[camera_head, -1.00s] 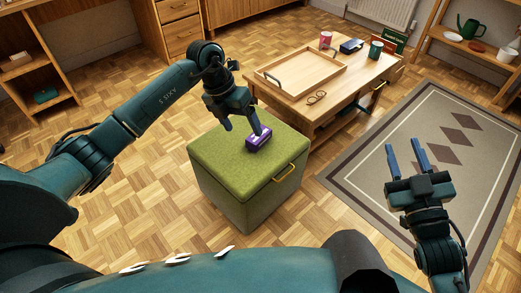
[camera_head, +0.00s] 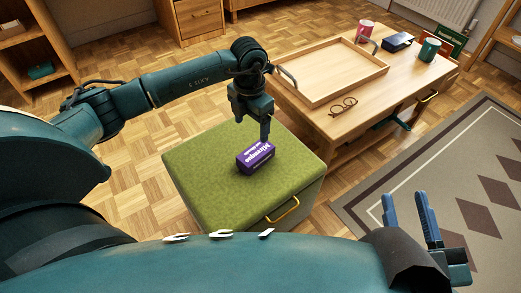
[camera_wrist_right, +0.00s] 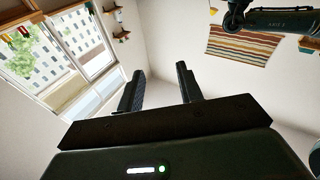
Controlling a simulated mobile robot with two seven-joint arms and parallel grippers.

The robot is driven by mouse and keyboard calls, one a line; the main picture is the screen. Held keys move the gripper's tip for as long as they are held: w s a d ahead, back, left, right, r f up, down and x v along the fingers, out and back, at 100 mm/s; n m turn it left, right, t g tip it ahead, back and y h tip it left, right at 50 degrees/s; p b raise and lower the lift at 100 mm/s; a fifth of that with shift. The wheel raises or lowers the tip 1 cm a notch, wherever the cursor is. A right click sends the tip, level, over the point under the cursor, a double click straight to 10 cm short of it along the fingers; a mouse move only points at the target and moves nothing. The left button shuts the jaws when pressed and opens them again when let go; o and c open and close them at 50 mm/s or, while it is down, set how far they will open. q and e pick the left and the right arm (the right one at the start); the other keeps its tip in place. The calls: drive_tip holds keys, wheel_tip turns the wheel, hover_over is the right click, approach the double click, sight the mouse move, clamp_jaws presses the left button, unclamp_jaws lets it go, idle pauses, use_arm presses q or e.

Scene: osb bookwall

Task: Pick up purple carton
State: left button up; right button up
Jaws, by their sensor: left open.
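The purple carton (camera_head: 256,157), with white lettering, lies on the green top of the storage ottoman (camera_head: 205,180). My left gripper (camera_head: 263,134) points down just behind and above the carton's far side. Its jaws are open but seen nearly edge-on, so one finger largely hides the other. I cannot tell whether a fingertip touches the carton. My right gripper (camera_head: 406,214) is raised at the lower right, away from the carton. Its two fingers stand apart with nothing between them, as the right wrist view (camera_wrist_right: 160,92) also shows.
A patterned rug (camera_head: 400,180) lies at right. Parquet floor is clear at left.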

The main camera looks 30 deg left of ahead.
use_arm(q)
drive_tip(key=b, duration=0.2)
hover_over(254, 153)
drive_tip(key=f, duration=0.6)
drive_tip(key=shift+s+a+f, duration=0.2)
drive_tip(key=shift+s+f, duration=0.05)
drive_tip(key=shift+f+b, duration=0.5)
drive_tip(key=shift+f, duration=0.25)
drive_tip(key=f+b, duration=0.1)
drive_tip(key=f, duration=0.1)
drive_tip(key=f+b, duration=0.1)
drive_tip(key=shift+w+d+f, duration=0.15)
drive_tip(key=shift+w+f, duration=0.05)
drive_tip(key=shift+f, duration=0.55)
use_arm(e)
drive_tip(key=r+n+y, duration=0.1)
drive_tip(key=w+r+n+t+y, duration=0.1)
drive_tip(key=r+y, duration=0.1)
drive_tip(key=shift+r+t, duration=0.25)
drive_tip(key=shift+t, duration=0.05)
use_arm(q)
drive_tip(key=shift+c, duration=0.3)
drive_tip(key=c, duration=1)
drive_tip(key=shift+o, duration=0.2)
drive_tip(key=shift+r, duration=0.1)
